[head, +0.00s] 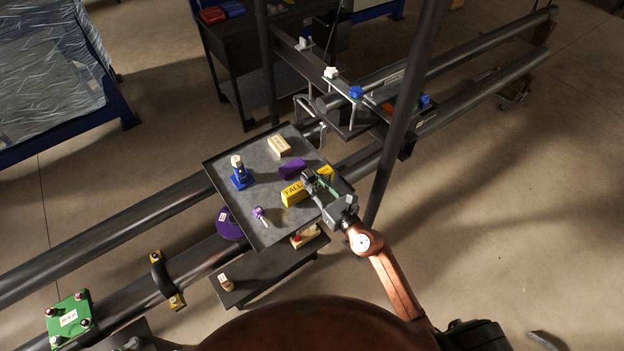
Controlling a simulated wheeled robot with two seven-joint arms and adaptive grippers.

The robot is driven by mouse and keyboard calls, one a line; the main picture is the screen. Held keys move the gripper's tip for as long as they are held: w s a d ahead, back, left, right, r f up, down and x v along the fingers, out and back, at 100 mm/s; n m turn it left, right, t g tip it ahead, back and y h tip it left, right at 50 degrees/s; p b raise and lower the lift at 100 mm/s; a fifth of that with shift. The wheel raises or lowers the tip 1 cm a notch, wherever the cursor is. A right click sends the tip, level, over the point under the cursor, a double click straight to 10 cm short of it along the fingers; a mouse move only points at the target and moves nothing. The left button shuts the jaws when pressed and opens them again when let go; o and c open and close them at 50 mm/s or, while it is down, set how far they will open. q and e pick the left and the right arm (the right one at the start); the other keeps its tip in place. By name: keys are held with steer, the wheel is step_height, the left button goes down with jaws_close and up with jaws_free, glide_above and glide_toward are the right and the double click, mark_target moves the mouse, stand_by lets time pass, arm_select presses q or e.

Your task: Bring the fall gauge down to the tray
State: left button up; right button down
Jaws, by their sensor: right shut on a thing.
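The yellow fall gauge (292,194), marked "FALL", shows over the tray's right half. A yellow part also shows on the far side of my gripper. My right gripper (314,182) is shut on the gauge around its middle and hides that part. The dark square tray (226,205) lies over the pipes. I cannot tell whether the gauge touches the tray or hangs just above it. My left gripper is not in view.
On the tray are a blue stand (241,178), a wooden block (279,147), a purple block (292,169) and a small purple-headed piece (260,214). A dark upright post (401,120) stands right of the tray. A lower shelf (262,279) sits below its front.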

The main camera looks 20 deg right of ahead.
mark_target(311, 182)
steer(key=shift+f+b, duration=0.4)
steer(key=shift+f, duration=0.1)
steer(key=c, duration=1.7)
jaws_free()
steer(key=shift+o, duration=0.2)
steer(key=shift+s+f, duration=0.1)
steer(key=shift+v, duration=2.65)
steer(key=b+v, duration=0.1)
steer(key=v, duration=0.2)
steer(key=shift+s+d, duration=0.15)
steer(key=shift+s, duration=0.15)
